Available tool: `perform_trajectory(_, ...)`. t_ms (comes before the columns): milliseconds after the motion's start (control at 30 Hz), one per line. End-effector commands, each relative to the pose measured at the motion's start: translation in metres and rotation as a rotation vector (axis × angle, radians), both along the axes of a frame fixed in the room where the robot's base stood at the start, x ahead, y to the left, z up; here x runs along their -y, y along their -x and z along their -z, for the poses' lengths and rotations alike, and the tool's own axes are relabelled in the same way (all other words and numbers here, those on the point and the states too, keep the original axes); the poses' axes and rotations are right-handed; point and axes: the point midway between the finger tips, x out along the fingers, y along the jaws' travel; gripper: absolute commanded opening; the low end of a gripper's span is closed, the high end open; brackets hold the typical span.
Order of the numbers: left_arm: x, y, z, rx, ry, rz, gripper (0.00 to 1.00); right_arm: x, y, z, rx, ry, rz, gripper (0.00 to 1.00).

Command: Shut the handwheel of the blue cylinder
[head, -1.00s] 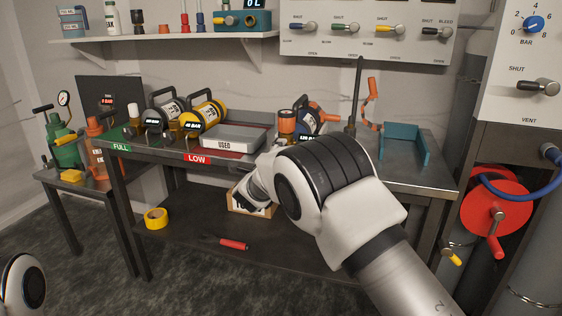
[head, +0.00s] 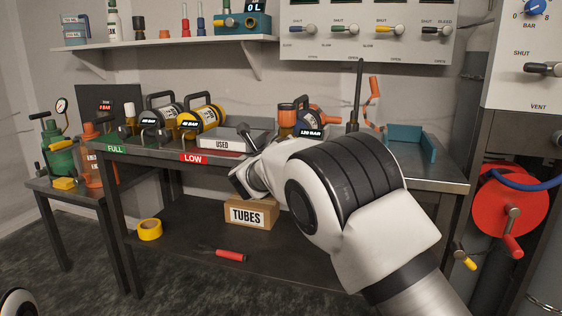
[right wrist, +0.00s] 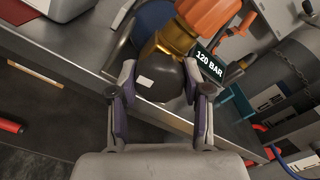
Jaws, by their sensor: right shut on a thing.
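The blue cylinder (head: 317,116) lies on the bench behind my right forearm, with a 120 BAR label and an orange part beside it. In the right wrist view, its blue body (right wrist: 153,18) is at the top, partly hidden by a brass valve (right wrist: 172,45). The dark round handwheel (right wrist: 165,78) with a white mark sits in front of the brass. My right gripper (right wrist: 160,88) has one finger on each side of the handwheel and is shut on it. In the head view my arm hides the fingers and handwheel. My left gripper is out of view.
The USED tray (head: 228,141) and yellow cylinder (head: 203,120) stand left of the blue cylinder. A teal holder (head: 408,150) and an upright dark rod (head: 356,95) stand to its right. A TUBES box (head: 250,214) is on the lower shelf.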

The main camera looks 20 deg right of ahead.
Motion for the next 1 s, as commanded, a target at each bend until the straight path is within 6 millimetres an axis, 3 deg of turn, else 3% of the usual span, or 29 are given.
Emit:
perform_trajectory(33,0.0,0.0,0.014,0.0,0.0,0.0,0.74,0.0,0.0,0.008,0.024,-0.037,0.0,0.13)
perform_trajectory(100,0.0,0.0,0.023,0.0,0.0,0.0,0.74,0.0,0.0,0.009,0.06,-0.092,0.0,0.13)
perform_trajectory(1000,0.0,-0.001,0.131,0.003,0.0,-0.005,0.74,0.0,0.0,0.008,0.541,-0.798,0.001,0.13)
